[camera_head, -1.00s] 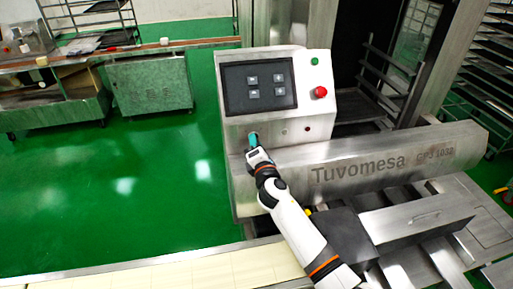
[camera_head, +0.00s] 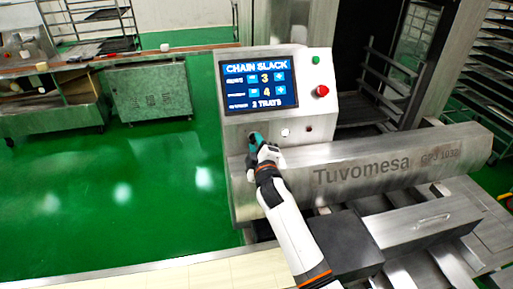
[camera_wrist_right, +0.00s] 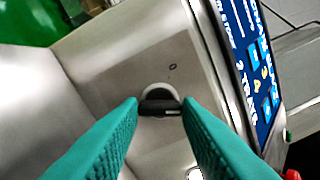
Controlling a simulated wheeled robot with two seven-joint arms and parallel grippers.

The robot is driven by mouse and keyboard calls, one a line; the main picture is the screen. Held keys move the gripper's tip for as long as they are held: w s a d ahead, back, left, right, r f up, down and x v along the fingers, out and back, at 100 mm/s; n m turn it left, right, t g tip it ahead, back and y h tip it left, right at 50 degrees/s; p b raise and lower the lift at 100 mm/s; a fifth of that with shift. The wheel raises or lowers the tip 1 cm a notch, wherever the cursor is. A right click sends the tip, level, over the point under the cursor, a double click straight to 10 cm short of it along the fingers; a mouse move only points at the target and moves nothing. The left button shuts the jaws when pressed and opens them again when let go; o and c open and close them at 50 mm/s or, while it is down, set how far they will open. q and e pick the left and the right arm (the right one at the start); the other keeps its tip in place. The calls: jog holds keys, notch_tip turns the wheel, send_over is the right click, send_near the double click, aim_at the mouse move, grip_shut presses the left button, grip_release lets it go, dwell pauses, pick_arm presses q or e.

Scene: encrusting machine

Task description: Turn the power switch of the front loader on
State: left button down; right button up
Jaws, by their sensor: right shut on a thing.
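The front loader is a steel machine (camera_head: 340,178) marked Tuvomesa, with a slanted control panel. Its screen (camera_head: 260,83) is lit blue and reads CHAIN SLACK; it also shows at the right of the right wrist view (camera_wrist_right: 252,65). The power switch (camera_wrist_right: 160,107) is a black knob with a white mark on a pale round base, low on the panel. My right gripper (camera_head: 254,138) is at the switch in the head view. In the right wrist view its teal fingers (camera_wrist_right: 160,108) are shut on the knob from both sides. My left gripper is not in view.
A green button (camera_head: 316,60) and a red button (camera_head: 322,91) sit right of the screen. A small white light (camera_head: 285,132) glows below it. A steel cabinet (camera_head: 147,91) stands at the left, with open green floor before it.

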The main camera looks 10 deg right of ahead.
jog(key=m, duration=0.3)
jog(key=shift+f+m+b, duration=0.1)
jog(key=shift+m+b, duration=0.2)
dwell(0.5)
jog(key=o, duration=1)
jog(key=s+b, duration=0.3)
jog(key=s, duration=0.9)
